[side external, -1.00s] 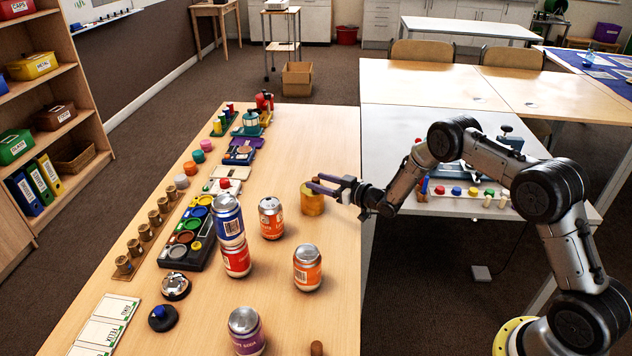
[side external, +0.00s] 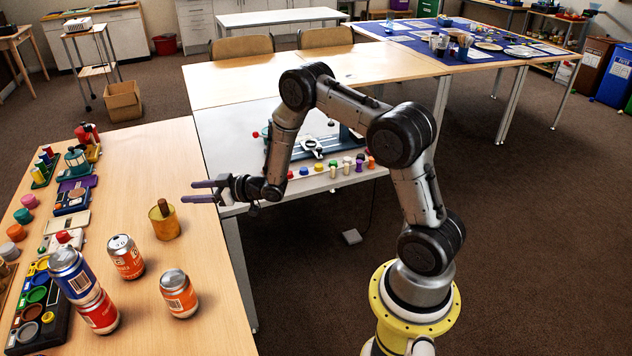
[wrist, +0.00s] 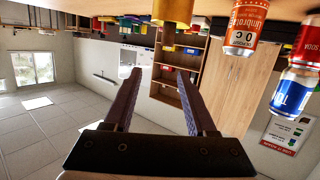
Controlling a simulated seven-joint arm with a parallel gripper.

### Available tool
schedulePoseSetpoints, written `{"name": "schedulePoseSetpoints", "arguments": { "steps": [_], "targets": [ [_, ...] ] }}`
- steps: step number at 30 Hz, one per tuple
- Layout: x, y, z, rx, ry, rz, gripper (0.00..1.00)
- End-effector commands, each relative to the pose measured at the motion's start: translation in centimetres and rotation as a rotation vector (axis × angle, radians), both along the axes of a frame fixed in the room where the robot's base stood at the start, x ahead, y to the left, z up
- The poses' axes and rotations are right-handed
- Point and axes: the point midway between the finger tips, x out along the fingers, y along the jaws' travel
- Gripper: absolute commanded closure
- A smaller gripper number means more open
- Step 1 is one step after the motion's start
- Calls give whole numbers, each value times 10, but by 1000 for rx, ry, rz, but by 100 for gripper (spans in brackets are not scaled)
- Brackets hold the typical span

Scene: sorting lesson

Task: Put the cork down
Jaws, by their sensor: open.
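The brown cork (side external: 163,206) stands in the mouth of a yellow cylindrical pot (side external: 165,226) on the wooden table, with its upper part showing above the rim. The lower end of the cork is hidden inside the pot. My gripper (side external: 187,192) is open and empty. It is above and to the right of the pot, pointing left, with its fingertips apart from the cork. In the wrist view the two fingers (wrist: 157,75) are spread with nothing between them, and the yellow pot (wrist: 172,10) shows at the top edge.
Orange cans (side external: 126,257) (side external: 179,294) stand near the pot. A blue can (side external: 73,273) is stacked on a red can (side external: 101,313). Trays and small coloured items line the table's left side. A white table (side external: 235,130) with coloured pegs stands behind my arm.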

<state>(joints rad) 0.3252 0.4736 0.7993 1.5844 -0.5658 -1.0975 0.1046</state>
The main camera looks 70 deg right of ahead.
Motion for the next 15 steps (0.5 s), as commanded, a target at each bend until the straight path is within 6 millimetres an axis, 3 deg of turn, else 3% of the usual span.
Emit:
{"name": "schedulePoseSetpoints", "arguments": {
  "steps": [1,4,8,11,15],
  "targets": [
    [3,0,27,-34,18,-19,43],
    [-3,-1,73,-96,100,-76,43],
    [-35,2,129,-146,218,-154,43],
    [-75,8,165,-160,310,-207,43],
    [-149,22,202,-149,442,-259,43]
  ]
}}
